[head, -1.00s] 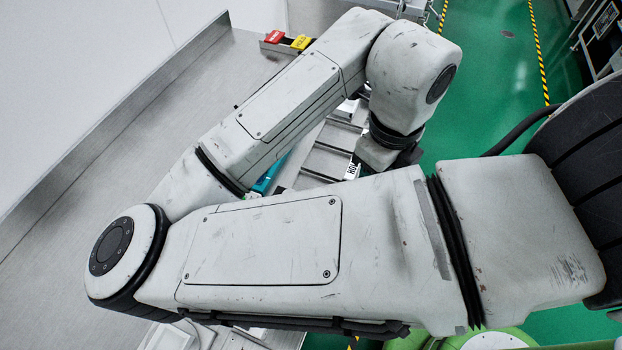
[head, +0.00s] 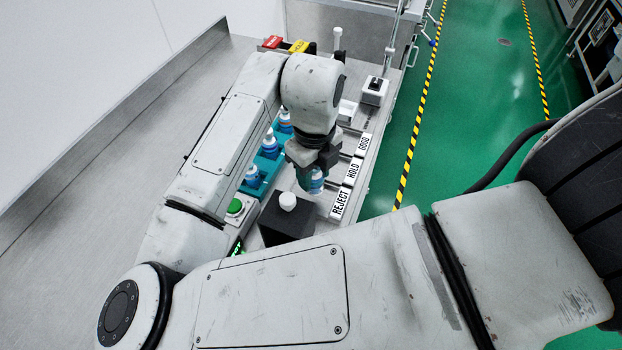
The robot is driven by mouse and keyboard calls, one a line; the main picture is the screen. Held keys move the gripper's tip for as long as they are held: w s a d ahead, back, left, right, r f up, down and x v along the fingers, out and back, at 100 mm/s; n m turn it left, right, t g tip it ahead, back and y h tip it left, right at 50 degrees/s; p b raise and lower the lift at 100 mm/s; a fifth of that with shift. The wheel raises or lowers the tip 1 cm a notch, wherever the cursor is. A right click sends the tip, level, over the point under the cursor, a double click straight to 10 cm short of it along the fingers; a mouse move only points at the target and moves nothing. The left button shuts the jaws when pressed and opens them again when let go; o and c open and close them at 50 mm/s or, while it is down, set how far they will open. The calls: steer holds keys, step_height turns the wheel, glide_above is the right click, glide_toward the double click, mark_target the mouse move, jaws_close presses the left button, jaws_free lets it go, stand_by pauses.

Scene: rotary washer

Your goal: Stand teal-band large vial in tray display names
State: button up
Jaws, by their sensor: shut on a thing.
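My gripper (head: 314,172) is shut on a vial (head: 316,183) with a blue-teal lower part. The jaws hide its upper part, so I cannot tell its size or band for sure. It hangs above the metal deck, left of the label plates. Trays lie in a row, marked by the white plates GOOD (head: 364,146), HOLD (head: 353,171) and REJECT (head: 340,204). A small display with green characters (head: 237,247) is partly behind my arm and too small to read.
A teal rack (head: 262,168) left of my gripper holds several white-and-blue vials. A black box (head: 284,222) with a white-topped item (head: 288,201) stands in front. My forearm covers the foreground.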

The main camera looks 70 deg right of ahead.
steer(key=shift+w+f, duration=0.25)
steer(key=shift+f, duration=0.05)
steer(key=shift+w+f, duration=0.1)
steer(key=shift+f, duration=1.55)
steer(key=shift+f, duration=0.15)
steer(key=o, duration=1.1)
steer(key=shift+o, duration=0.2)
step_height(320, 180, up, 12)
steer(key=shift+r, duration=0.2)
